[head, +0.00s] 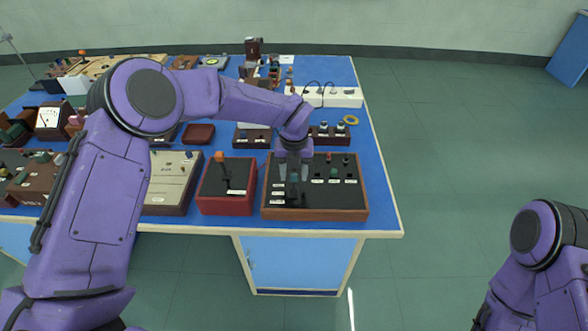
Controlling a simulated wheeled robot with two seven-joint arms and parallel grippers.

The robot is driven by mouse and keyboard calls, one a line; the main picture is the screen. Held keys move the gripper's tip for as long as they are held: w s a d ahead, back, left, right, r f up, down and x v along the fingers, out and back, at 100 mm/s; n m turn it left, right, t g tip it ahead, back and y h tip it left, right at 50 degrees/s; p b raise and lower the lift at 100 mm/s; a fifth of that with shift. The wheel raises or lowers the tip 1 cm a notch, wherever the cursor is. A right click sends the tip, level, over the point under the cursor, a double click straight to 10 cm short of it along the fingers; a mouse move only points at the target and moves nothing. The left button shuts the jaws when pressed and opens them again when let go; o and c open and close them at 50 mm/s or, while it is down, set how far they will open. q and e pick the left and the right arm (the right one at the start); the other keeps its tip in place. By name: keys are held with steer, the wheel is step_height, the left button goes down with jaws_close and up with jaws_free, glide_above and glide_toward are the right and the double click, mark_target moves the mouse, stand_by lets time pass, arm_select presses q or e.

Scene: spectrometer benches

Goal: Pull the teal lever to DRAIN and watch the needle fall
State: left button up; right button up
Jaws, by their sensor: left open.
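The teal lever (294,178) stands on a black control panel (335,198) in a wooden frame, near the front right of the blue bench. The panel bears small white labels, too small to read. My left gripper (293,174) points down over the panel's left part. Its fingers are open, with the teal lever between or just behind them; I cannot tell if they touch it. A white-faced meter (48,117) stands at the far left; its needle reading is too small to tell. My right gripper is out of view.
A red box with an orange-knobbed lever (219,158) stands just left of the panel. A beige panel (168,185) is beyond it. A white power strip (332,97) and a yellow ring (351,120) lie behind.

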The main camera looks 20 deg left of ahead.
mark_target(294, 189)
arm_select(q)
steer(key=shift+s, duration=0.1)
steer(key=shift+c, duration=0.3)
jaws_close()
steer(key=shift+f+b, duration=0.1)
steer(key=shift+b, duration=0.55)
steer(key=s+t+y+b, duration=0.1)
steer(key=s+t+b, duration=0.1)
steer(key=b, duration=0.7)
steer(key=s+d+f+t+y+b, duration=0.1)
steer(key=t+b, duration=0.3)
steer(key=b, duration=0.5)
steer(key=s+t+b, duration=0.3)
steer(key=t+b, duration=0.1)
steer(key=b, duration=0.6)
steer(key=shift+s+d+f+y, duration=0.1)
steer(key=shift+d+f+y, duration=0.05)
steer(key=shift+d+y, duration=0.25)
steer(key=shift+s+r+t+b, duration=0.2)
steer(key=shift+t+b, duration=0.3)
steer(key=shift+b, duration=0.45)
steer(key=shift+o, duration=0.3)
jaws_free()
